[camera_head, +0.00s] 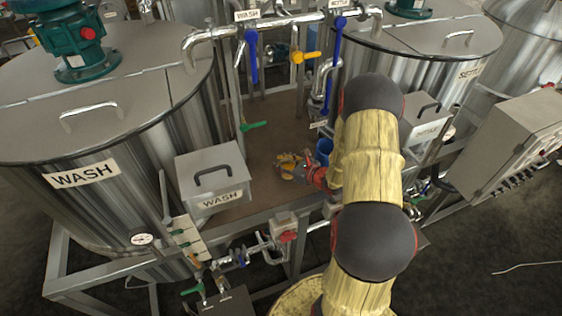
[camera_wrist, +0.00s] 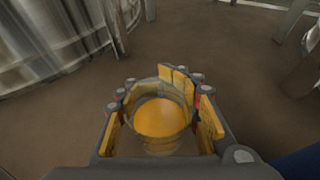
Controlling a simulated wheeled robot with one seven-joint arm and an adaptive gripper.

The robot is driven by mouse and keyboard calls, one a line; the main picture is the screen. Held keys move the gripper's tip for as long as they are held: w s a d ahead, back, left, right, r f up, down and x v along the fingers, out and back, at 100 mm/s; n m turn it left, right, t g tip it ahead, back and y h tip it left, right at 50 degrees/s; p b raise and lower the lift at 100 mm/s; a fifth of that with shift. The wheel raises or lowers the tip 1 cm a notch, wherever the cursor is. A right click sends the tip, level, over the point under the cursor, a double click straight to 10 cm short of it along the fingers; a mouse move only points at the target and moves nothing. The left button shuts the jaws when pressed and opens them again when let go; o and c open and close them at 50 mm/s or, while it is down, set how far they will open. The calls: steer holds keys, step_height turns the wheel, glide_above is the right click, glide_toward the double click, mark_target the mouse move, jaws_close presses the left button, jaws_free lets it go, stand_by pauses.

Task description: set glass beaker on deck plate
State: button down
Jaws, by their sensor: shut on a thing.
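The glass beaker (camera_wrist: 161,120) is clear, with orange-yellow contents, and sits between the yellow finger pads in the wrist view. My gripper (camera_wrist: 163,96) is shut around its sides. In the head view my gripper (camera_head: 291,166) is over the brown deck plate (camera_head: 262,148), between the two tanks. The beaker is hard to make out there among the fingers. The deck plate (camera_wrist: 215,50) also fills much of the wrist view, bare in front of the beaker. I cannot tell whether the beaker's base touches the plate.
The WASH tank (camera_head: 95,130) stands left, with a WASH box (camera_head: 211,178) at the plate's left front. The second tank (camera_head: 420,45) stands right. A blue container (camera_head: 324,150) is just right of my gripper. Pipes with blue handles (camera_head: 253,58) rise behind. The plate's middle is clear.

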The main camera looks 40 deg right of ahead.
steer(key=shift+f, duration=0.15)
steer(key=c, duration=1.2)
jaws_free()
steer(key=shift+s+r, duration=0.15)
steer(key=shift+r, duration=0.1)
steer(key=v, duration=1.1)
steer(key=shift+s+d+r, duration=0.1)
steer(key=shift+s, duration=0.25)
